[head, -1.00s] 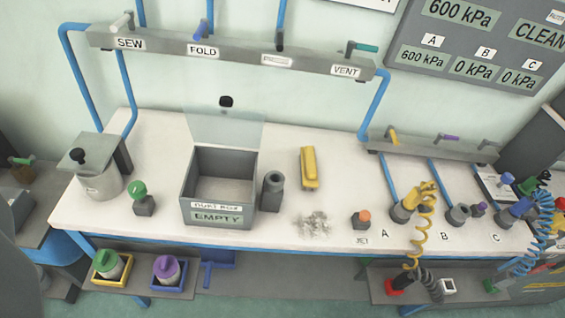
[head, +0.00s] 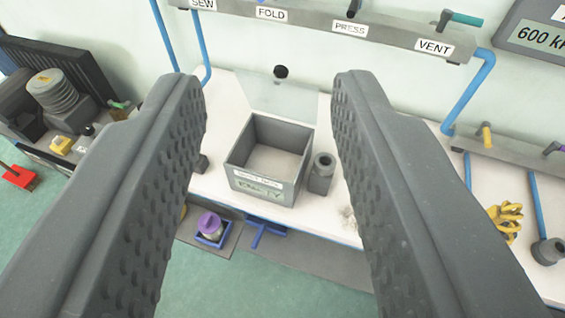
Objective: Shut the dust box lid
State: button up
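The dust box (head: 270,160) is a grey open-topped box on the white bench, labelled on its front. Its inside looks empty. Its clear lid (head: 278,97) stands open behind it, with a black knob (head: 281,72) near the top edge. My gripper (head: 270,88) is open and empty; its two dark fingers frame the box and lid from left and right. The fingers are close to the camera and appear apart from the box. The left finger hides the left end of the bench.
A grey cylinder holder (head: 321,172) stands right beside the box. The valve rail (head: 385,37) with labels and levers runs along the wall above the lid. Blue pipes (head: 468,95) drop from it. A yellow coiled-hose fitting (head: 506,220) lies at the right. Grey dust (head: 349,216) shows partly beside the right finger.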

aim_at(281, 72)
jog(key=u, duration=0.05)
jog(key=i, duration=0.9)
jog(key=z, duration=0.15)
